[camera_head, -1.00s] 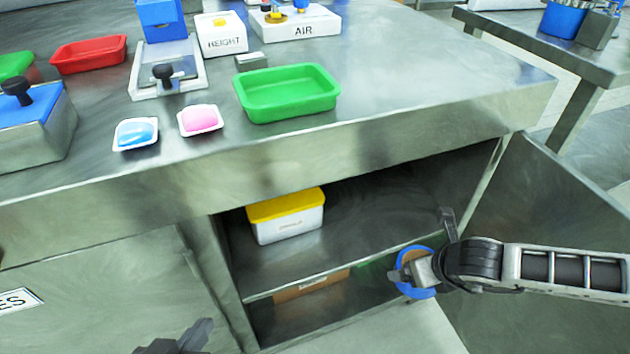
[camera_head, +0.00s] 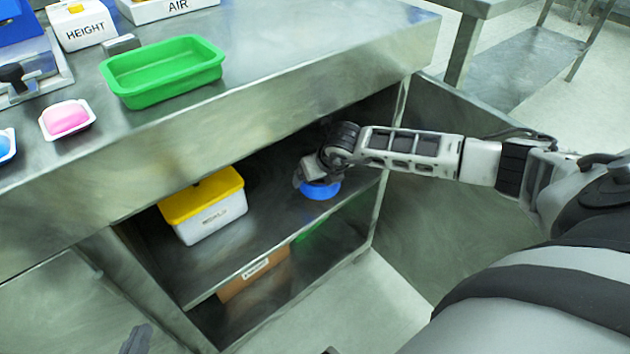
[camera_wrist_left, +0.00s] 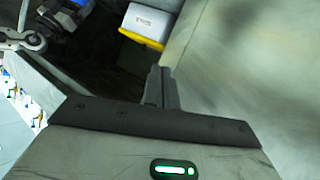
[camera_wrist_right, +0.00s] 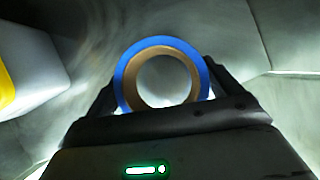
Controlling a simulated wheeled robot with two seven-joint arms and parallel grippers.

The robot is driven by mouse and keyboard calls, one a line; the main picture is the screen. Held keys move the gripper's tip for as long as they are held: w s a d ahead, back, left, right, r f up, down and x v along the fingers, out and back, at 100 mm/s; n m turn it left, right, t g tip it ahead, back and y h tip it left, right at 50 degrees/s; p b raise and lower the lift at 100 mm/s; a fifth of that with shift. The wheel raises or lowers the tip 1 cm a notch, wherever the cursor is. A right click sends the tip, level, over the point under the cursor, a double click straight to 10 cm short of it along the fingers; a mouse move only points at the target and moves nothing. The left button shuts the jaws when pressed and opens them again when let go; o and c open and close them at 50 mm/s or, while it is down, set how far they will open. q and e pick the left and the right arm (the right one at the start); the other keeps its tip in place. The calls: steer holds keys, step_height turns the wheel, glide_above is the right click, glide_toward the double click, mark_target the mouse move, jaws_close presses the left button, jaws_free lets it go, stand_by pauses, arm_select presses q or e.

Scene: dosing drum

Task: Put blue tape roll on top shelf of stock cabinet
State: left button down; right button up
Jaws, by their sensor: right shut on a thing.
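The blue tape roll (camera_head: 320,190), a blue ring with a brown core, is in my right gripper (camera_head: 312,174), inside the open stock cabinet. It is over the right part of the top shelf (camera_head: 275,225), close to its surface; I cannot tell whether it touches. In the right wrist view the tape roll (camera_wrist_right: 160,43) sits between the two fingers. My left gripper (camera_head: 137,340) is at the bottom left of the head view, outside the cabinet. In the left wrist view its fingers (camera_wrist_left: 160,88) are together and empty.
A white box with a yellow lid (camera_head: 207,208) stands on the top shelf, left of the tape roll. A cardboard box (camera_head: 253,277) and a green thing (camera_head: 308,231) are below. The open door (camera_head: 410,235) is at right. The worktop with a green tray (camera_head: 163,72) overhangs the shelf.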

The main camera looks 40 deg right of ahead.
steer(key=shift+w+d, duration=0.1)
steer(key=shift+w, duration=0.65)
steer(key=f, duration=0.1)
steer(key=f+b, duration=0.1)
steer(key=f, duration=0.1)
steer(key=shift+w+f+b, duration=0.1)
steer(key=shift+w+b, duration=0.15)
steer(key=shift+b, duration=0.05)
steer(key=shift+f, duration=0.15)
steer(key=o, duration=0.8)
steer(key=p+v, duration=0.1)
steer(key=v, duration=0.3)
steer(key=p+v, duration=0.1)
steer(key=v, duration=0.1)
steer(key=shift+d+r+p, duration=0.1)
steer(key=shift+r+p, duration=0.1)
steer(key=shift+p, duration=0.1)
steer(key=shift+s+r, duration=0.25)
steer(key=shift+r, duration=0.05)
arm_select(q)
steer(key=shift+a+f, duration=0.2)
steer(key=shift+f, duration=0.25)
arm_select(e)
steer(key=shift+s+r, duration=0.1)
steer(key=shift+r, duration=0.05)
